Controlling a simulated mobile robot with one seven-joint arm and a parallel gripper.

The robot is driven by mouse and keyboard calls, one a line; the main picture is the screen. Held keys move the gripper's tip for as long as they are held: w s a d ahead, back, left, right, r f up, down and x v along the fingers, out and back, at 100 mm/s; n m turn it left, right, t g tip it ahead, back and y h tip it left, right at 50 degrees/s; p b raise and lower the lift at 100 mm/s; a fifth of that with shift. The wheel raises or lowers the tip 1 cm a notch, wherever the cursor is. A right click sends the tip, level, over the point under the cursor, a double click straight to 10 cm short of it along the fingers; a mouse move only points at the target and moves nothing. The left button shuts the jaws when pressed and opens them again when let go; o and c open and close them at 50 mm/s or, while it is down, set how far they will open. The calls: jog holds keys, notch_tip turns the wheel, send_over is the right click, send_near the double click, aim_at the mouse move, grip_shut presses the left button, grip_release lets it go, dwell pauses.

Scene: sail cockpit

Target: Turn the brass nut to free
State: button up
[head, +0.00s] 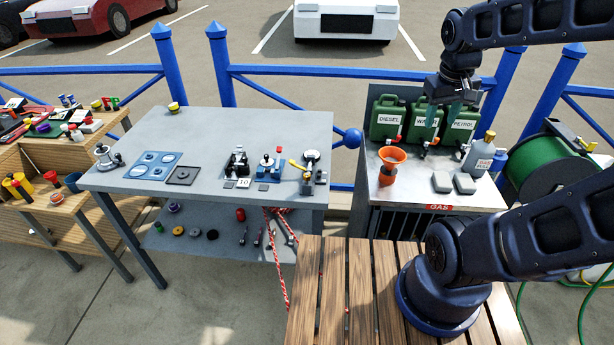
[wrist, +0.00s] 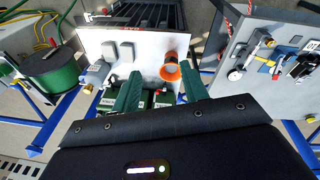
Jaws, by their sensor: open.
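My gripper (head: 444,113) hangs above the jerrycans at the right in the head view. Its two green fingers are apart with nothing between them, and they also show in the wrist view (wrist: 161,88). I cannot make out a brass nut for certain in either view. Small fittings stand on the grey table: a black device (head: 237,163) beside a card marked 10, a blue-based device (head: 268,170), and a fitting with a yellow lever (head: 299,166). My gripper is well to the right of them and touches none.
Green jerrycans (head: 387,118), an orange funnel (head: 391,160), a grey bottle (head: 478,156) and two grey blocks are on the metal-topped cabinet (head: 408,185). A wooden bench (head: 52,205) with tools stands at far left. The grey table's back (head: 235,120) is mostly clear.

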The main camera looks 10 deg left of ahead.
jog(key=w+a+f+n+g+h, duration=0.3)
jog(key=w+a+f+n+h, duration=0.3)
jog(key=a, duration=0.3)
jog(key=n+t+h, duration=0.6)
jog(key=n+t, duration=0.8)
jog(key=n, duration=0.4)
send_near(304, 178)
jog(key=x, duration=1.1)
jog(key=shift+w, duration=0.2)
jog(key=c, duration=0.9)
